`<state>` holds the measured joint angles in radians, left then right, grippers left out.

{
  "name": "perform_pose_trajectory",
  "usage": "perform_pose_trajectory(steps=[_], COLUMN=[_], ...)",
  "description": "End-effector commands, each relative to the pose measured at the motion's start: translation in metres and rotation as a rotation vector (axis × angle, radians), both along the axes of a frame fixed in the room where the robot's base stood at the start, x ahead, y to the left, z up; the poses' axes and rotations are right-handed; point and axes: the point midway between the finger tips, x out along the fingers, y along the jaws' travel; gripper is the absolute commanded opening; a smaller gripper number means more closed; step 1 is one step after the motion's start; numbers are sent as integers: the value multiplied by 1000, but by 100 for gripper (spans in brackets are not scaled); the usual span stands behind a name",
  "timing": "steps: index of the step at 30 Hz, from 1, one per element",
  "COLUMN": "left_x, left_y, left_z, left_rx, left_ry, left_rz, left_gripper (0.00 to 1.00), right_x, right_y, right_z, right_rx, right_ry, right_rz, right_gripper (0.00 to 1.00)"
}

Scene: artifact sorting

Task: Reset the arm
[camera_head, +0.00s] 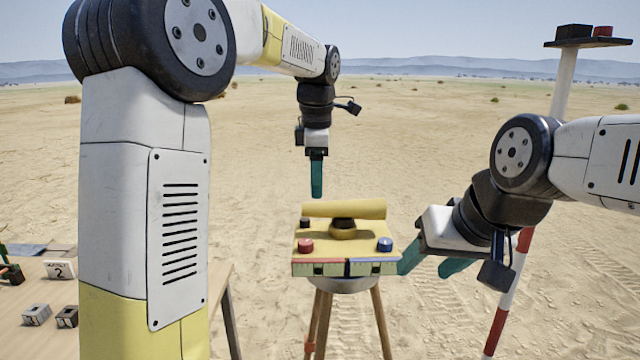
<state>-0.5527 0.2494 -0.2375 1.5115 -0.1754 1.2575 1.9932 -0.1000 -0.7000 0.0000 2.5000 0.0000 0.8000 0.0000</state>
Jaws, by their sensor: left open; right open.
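My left gripper (316,178) hangs fingers down above and behind the yellow sorting board (318,257). Its teal fingers are seen edge-on, line up as one, and hold nothing visible. My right gripper (424,272) is open at the board's right edge. Its two teal fingers are apart with nothing between them, and the nearer fingertip is close to the board's corner; I cannot tell whether they touch. On the board are a red knob (305,245), a blue knob (385,244), a small dark piece (305,223) and a round tan piece with a dark top (343,231).
A yellow roll (344,209) lies along the board's back edge; the board stands on a wooden tripod (318,318). A wooden table (100,262) at left carries a question-mark card (60,269) and grey cubes (36,315). A red-and-white pole (508,290) stands behind my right arm.

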Motion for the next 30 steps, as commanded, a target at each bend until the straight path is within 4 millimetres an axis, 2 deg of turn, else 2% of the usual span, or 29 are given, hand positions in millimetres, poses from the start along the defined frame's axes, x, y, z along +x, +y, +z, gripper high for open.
perform_pose_trajectory(steps=[6,10,15,19,24,27,30], left_x=[-3,-24,-82,-131,-193,-220,-237], left_y=[4,23,59,78,93,96,98], left_z=[1,6,10,4,-16,-30,-42], left_rx=[-4,-17,-7,56,208,311,391], left_ry=[-3,-23,-113,-212,-333,-377,-401], left_rz=[-22,-164,-538,-847,-1215,-1383,-1500], left_gripper=[62,62,62,62,62,62,62], right_x=[0,0,0,0,0,0,0], right_y=[0,0,0,0,0,0,0], right_z=[0,0,0,0,0,0,0], right_rx=[0,0,0,0,0,0,0], right_ry=[0,0,0,0,0,0,0], right_rz=[0,0,0,0,0,0,0], right_gripper=[54,54,54,54,54,54,54])
